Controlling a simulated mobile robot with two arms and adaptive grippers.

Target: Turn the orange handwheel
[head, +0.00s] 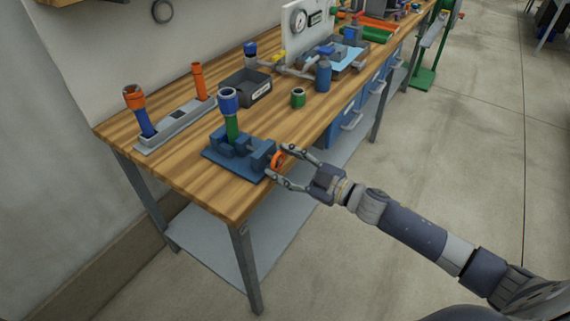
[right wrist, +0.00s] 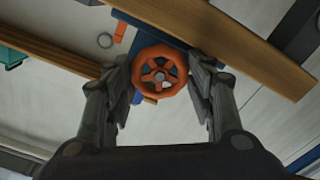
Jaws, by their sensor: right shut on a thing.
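The orange handwheel (head: 277,160) is on the right side of a blue vise-like fixture (head: 236,160) at the front edge of the wooden bench. In the right wrist view the handwheel (right wrist: 160,72) is round with spokes and a grey hub. My right gripper (head: 282,162) reaches in from the right with one finger on each side of the wheel. In the right wrist view the fingers of the right gripper (right wrist: 161,80) are shut on the wheel's rim from left and right. A green and blue cylindrical part (head: 230,112) stands upright in the fixture. My left gripper is not in view.
On the wooden bench (head: 200,190) stand a grey holder (head: 176,125) with orange-topped parts, a dark bin (head: 246,88), a green ring-like part (head: 298,97) and a blue bottle (head: 323,74). A gauge panel (head: 305,30) is farther back.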

